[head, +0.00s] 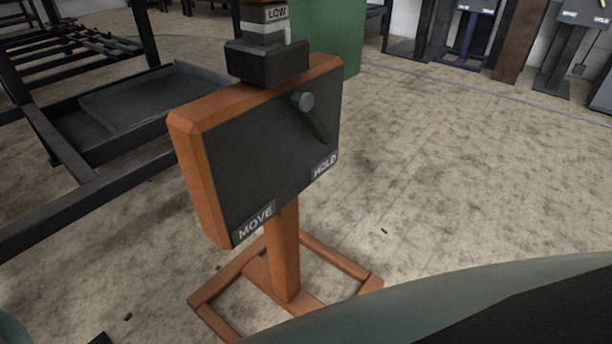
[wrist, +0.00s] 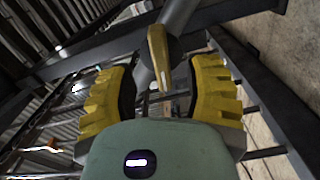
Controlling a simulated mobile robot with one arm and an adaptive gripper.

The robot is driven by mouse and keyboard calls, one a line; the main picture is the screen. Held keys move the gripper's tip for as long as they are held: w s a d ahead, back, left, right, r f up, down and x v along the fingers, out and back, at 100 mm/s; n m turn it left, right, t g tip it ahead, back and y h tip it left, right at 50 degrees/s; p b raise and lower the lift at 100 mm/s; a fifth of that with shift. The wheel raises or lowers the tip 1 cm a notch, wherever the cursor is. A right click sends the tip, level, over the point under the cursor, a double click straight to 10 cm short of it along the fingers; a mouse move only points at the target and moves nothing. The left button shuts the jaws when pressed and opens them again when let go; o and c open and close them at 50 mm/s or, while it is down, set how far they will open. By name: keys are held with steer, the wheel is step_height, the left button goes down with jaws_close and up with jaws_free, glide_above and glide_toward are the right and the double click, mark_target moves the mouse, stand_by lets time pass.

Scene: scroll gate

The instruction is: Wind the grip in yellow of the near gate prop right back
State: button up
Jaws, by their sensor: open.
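In the wrist view a yellow grip (wrist: 158,58) stands out from a grey round hub or bar, ahead of my gripper (wrist: 160,92). My gripper is open, its two yellow ribbed fingers to the left and right of the grip's lower end. I cannot tell whether the grip is between the fingertips or beyond them; no contact shows. In the head view an orange stand with a dark panel (head: 255,165) carries a dark green lever (head: 315,122) slanting down right towards the HOLD label. A MOVE label (head: 255,224) is at lower left. No yellow grip or gripper shows there.
A black block (head: 266,62) with a LOW label tops the orange stand. Dark metal framework (head: 90,195) lies left, a green body (head: 325,35) behind. Other stands (head: 475,25) line the back right. Floor right of the orange stand is clear.

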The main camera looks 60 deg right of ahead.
steer(key=s, duration=0.6)
steer(key=shift+s+a, duration=0.2)
steer(key=shift+a, duration=0.1)
steer(key=w, duration=0.4)
steer(key=w+p, duration=0.1)
steer(key=w, duration=0.3)
steer(key=w+p, duration=0.1)
steer(key=w, duration=0.3)
steer(key=shift+d, duration=0.35)
steer(key=shift+w, duration=0.75)
steer(key=shift+r, duration=0.1)
steer(key=shift+o, duration=0.3)
steer(key=shift+s, duration=0.1)
